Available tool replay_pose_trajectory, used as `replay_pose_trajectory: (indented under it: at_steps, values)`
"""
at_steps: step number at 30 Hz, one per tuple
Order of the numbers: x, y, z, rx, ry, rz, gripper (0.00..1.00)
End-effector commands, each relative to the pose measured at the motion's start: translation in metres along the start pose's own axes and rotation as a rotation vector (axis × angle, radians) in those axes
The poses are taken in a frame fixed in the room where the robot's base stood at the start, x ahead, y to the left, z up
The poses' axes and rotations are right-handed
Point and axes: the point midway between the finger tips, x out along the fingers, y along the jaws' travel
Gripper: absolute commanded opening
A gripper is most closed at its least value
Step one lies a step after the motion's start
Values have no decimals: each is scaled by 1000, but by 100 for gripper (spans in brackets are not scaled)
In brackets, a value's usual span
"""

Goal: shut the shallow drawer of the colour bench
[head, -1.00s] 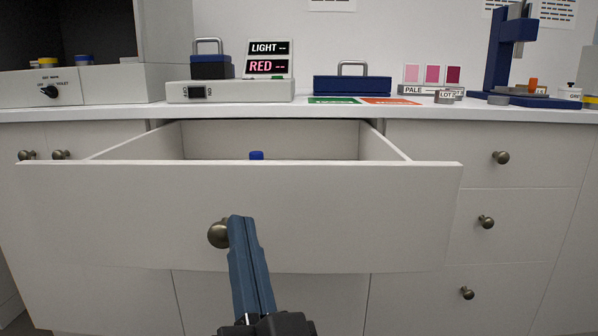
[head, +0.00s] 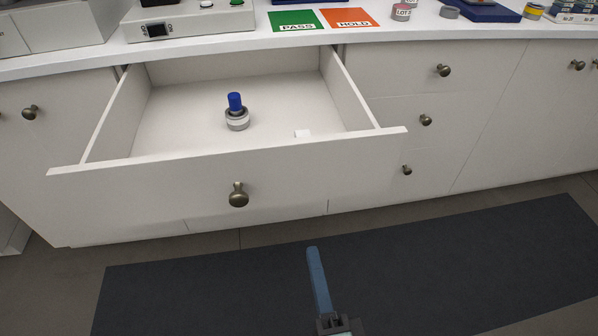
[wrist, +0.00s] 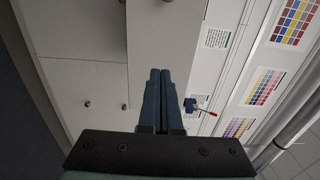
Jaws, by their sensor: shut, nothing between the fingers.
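The shallow drawer (head: 150,185) of the colour bench stands pulled out under the worktop, with its inside showing. Its round bronze knob (head: 238,195) is on the middle of the front. My gripper (head: 314,250) is shut and empty, below and right of the knob in the head view, over the dark mat and apart from the drawer. In the wrist view the shut blue fingers (wrist: 160,72) point towards a pale panel (wrist: 165,35), probably the drawer.
Closed drawers with knobs (head: 443,70) are to the right. A dark mat (head: 430,260) covers clear floor in front.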

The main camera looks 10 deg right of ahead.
Motion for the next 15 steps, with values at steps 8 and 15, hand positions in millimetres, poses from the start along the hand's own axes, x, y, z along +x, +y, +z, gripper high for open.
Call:
replay_pose_trajectory:
  at_steps: [8,15]
  values:
    - [22,-3,-1,7,3,0,0]
    - [62,-2,-1,5,2,0,0]
